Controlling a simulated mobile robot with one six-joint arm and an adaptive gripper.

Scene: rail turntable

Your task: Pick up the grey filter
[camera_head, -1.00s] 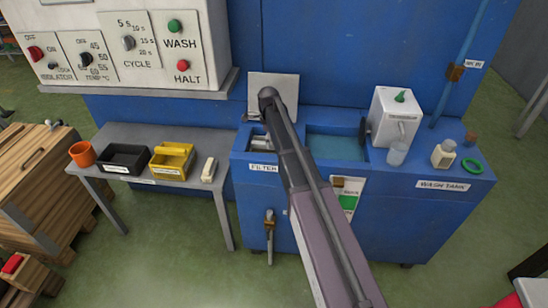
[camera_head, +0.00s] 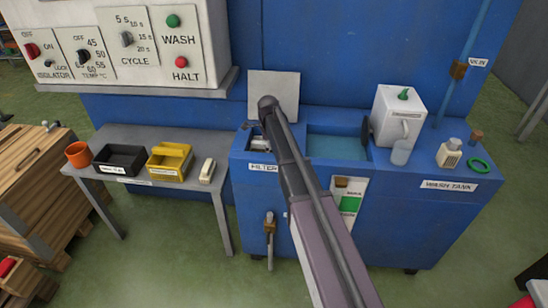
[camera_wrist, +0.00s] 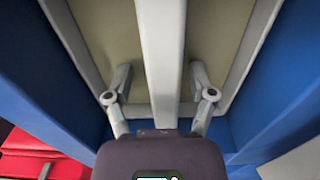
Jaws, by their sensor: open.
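In the wrist view, a grey frame with a middle bar and beige panels, which looks like the grey filter (camera_wrist: 161,30), lies below my gripper (camera_wrist: 160,76). My gripper is open, with one finger on each side of the grey middle bar. I cannot tell whether the fingers touch it. In the head view, my arm hides my gripper and most of the opening behind the FILTER label (camera_head: 263,167). A small light part of what lies in that opening shows left of my arm.
The blue wash tank (camera_head: 390,228) has a water basin (camera_head: 338,146) right of my arm. An upright grey plate (camera_head: 273,92) stands behind the opening. A white canister (camera_head: 396,116) and a bottle stand at right. A side table (camera_head: 138,140) holds bins at left.

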